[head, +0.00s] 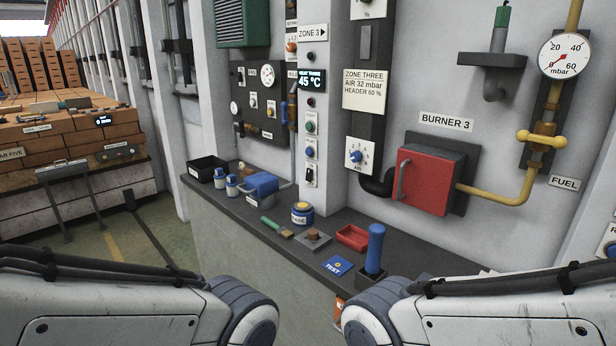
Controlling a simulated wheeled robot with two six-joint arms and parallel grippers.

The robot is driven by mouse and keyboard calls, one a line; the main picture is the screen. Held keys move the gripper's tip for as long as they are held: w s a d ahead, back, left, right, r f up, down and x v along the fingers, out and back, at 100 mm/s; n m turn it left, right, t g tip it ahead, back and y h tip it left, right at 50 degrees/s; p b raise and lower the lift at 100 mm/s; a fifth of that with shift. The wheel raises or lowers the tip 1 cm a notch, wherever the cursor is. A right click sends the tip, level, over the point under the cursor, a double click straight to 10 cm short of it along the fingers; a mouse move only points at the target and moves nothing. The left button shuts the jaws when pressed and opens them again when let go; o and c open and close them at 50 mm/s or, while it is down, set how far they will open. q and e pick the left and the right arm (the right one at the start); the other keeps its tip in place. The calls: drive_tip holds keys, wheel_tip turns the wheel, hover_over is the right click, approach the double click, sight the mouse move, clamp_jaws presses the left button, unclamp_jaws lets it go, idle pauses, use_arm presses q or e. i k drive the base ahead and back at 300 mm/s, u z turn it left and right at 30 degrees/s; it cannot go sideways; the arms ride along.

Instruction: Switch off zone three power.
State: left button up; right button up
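A narrow column of controls runs down the pillar under a "ZONE 3" sign (312,33). A small display (311,80) there reads "HEAT THREE 45 °C". Below it are a small dark lamp or button (311,102), a green button (310,127), a blue button (309,152) and a black toggle switch on a pale plate (309,176). Their small labels are too small to read, and I cannot tell the toggle's position. Both of my arms show at the bottom edge, well below these controls. Neither of my grippers is in view.
A red burner door (424,181), a dial (358,156) and a yellow fuel pipe (492,196) are right.

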sight(309, 175)
drive_tip(key=z, duration=0.05)
drive_tip(key=k, duration=0.55)
drive_tip(key=u, duration=1)
drive_tip(key=i, duration=1.15)
drive_tip(key=z, duration=0.7)
drive_tip(key=i, duration=0.45)
drive_tip(key=z, duration=0.55)
